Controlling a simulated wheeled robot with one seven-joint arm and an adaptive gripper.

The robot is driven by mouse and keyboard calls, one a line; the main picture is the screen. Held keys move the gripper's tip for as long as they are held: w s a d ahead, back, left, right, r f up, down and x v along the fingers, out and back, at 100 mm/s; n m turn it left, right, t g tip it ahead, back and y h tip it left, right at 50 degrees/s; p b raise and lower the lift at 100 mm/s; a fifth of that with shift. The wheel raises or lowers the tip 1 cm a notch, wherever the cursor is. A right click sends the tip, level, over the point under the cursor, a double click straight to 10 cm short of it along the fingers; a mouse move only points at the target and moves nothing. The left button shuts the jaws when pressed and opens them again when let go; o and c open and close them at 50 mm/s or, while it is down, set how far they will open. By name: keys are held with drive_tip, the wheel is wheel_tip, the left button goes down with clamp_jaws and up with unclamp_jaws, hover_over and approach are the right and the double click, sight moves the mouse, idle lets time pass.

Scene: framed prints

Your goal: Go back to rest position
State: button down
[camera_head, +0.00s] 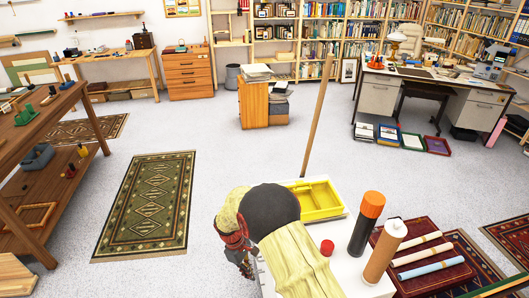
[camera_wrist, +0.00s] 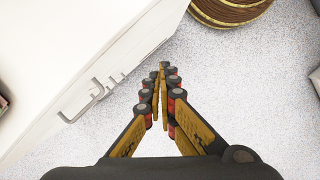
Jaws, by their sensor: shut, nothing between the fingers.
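My gripper (camera_wrist: 161,88) shows in the wrist view with its fingers together and nothing between them. It hangs over the pale speckled floor, to the right of a white cabinet (camera_wrist: 60,60) with a metal handle. In the head view my gripper (camera_head: 240,250) is partly visible at the lower middle, at the left side of a white-topped unit (camera_head: 345,265). My arm hides part of that unit. The fingertips are hard to make out there.
On the white top are a yellow tray (camera_head: 318,203), an orange-capped black cylinder (camera_head: 366,225), a brown tube (camera_head: 384,252) and a small red cylinder (camera_head: 327,248). A brown round basket (camera_wrist: 230,10) stands ahead. A green rug (camera_head: 148,203) lies on open floor at left.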

drive_tip(key=s+d+r+m+y, duration=0.1)
drive_tip(key=s+d+r+m, duration=0.3)
drive_tip(key=r, duration=0.6)
drive_tip(key=s+d+r+m+y, duration=0.15)
drive_tip(key=s+d+r, duration=0.35)
drive_tip(key=r, duration=0.6)
drive_tip(key=s+d+r+m+t, duration=0.3)
drive_tip(key=s+d+r, duration=0.5)
drive_tip(key=r, duration=0.2)
drive_tip(key=s+d+r+m+t, duration=0.4)
drive_tip(key=s+d+r, duration=0.3)
drive_tip(key=s+r, duration=0.2)
drive_tip(key=shift+d+r, duration=0.4)
drive_tip(key=shift+r, duration=0.75)
